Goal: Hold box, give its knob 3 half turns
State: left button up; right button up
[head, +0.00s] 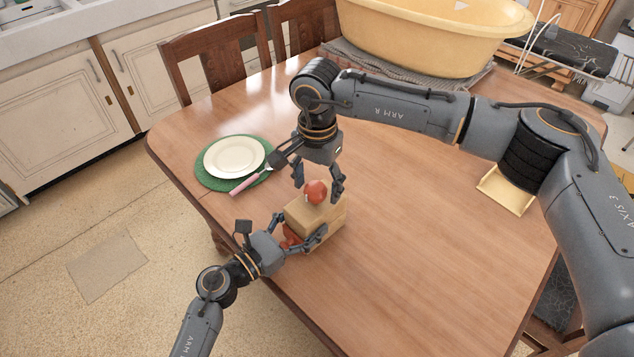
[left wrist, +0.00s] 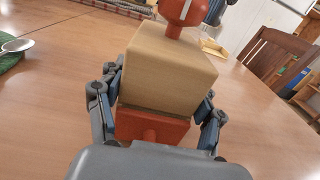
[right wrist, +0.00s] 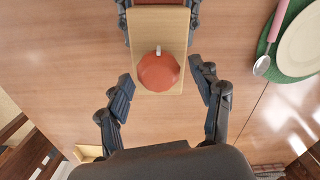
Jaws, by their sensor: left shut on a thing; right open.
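The wooden box (head: 327,220) stands on the table near its front left edge, with a red knob (head: 316,192) on top. A red part (left wrist: 152,128) shows low on the box's side between my left fingers. My left gripper (head: 304,240) is shut on the box at that side; it also shows in the left wrist view (left wrist: 155,115). My right gripper (head: 319,190) points down from above, its fingers open on either side of the knob. In the right wrist view the knob (right wrist: 158,71) lies ahead of the open fingers (right wrist: 165,88), with gaps on both sides. A white mark shows on the knob's edge.
A white plate (head: 234,157) on a green mat (head: 203,178) lies left of the box, with a pink-handled spoon (head: 245,184) beside it. A yellow basin (head: 430,35) stands at the back. A small wooden tray (head: 506,190) is at right. The table's front middle is clear.

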jog(key=shift+c, duration=0.4)
jog(key=c, duration=1.1)
jog(key=shift+m, duration=0.3)
jog(key=m, duration=0.4)
jog(key=shift+s, duration=0.1)
jog(key=m, duration=0.5)
jog(key=shift+s+d+m, duration=0.1)
jog(key=shift+s+m, duration=0.05)
jog(key=shift+m, duration=0.25)
jog(key=m, duration=0.4)
jog(key=shift+s, duration=0.1)
jog(key=shift+m, duration=2.7)
